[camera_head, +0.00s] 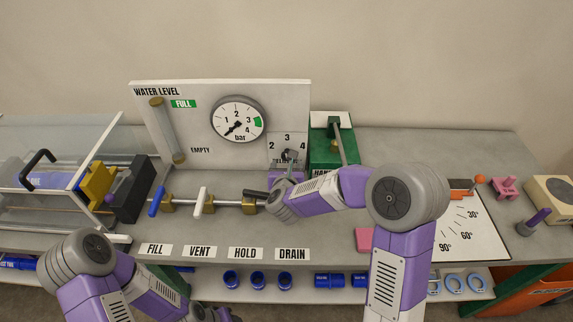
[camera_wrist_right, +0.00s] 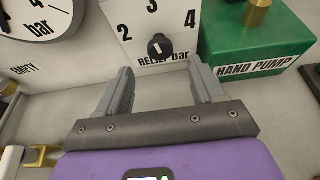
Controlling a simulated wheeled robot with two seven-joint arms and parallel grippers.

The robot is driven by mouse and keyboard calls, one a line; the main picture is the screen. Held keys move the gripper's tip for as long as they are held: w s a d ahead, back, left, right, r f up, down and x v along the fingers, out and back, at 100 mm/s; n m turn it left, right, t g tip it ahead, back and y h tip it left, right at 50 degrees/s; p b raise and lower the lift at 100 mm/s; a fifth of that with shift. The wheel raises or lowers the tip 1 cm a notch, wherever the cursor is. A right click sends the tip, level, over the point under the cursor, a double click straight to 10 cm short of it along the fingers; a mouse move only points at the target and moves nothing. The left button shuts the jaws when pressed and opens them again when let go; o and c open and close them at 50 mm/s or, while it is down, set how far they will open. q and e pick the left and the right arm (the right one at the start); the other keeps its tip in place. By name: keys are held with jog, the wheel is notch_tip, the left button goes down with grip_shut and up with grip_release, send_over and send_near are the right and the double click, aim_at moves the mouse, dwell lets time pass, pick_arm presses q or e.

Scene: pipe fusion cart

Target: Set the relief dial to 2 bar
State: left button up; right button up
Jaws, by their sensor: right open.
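The relief dial is a small black knob (camera_wrist_right: 160,46) on a white panel marked 2, 3 and 4, above the words RELIEF bar. A small white mark shows on the knob, but I cannot tell which number it points to. In the head view the relief panel (camera_head: 274,139) stands right of the gauge, and my gripper partly covers the knob. My right gripper (camera_wrist_right: 162,78) is open and empty, its two fingers apart just below the knob. It also shows in the head view (camera_head: 286,168).
A round pressure gauge (camera_head: 238,119) with its needle near the low end is left of the dial. A green hand pump (camera_head: 326,150) stands close on the right. Valve handles, one blue (camera_head: 157,201) and one white (camera_head: 201,201), stand on the pipe at front left.

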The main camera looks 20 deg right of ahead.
aim_at(287, 154)
jog(key=x, duration=0.7)
jog(key=shift+w+f, duration=0.2)
jog(key=shift+w, duration=0.05)
jog(key=shift+d, duration=0.15)
jog(key=c, duration=1)
jog(key=shift+c, duration=0.3)
jog(key=n+h+b, duration=0.2)
jog(key=n, duration=0.1)
jog(key=n+h+b, duration=0.2)
jog(key=n, duration=0.1)
jog(key=shift+a+f+n+h, duration=0.1)
jog(key=shift+a+n+h, duration=0.1)
jog(key=shift+n+h, duration=0.15)
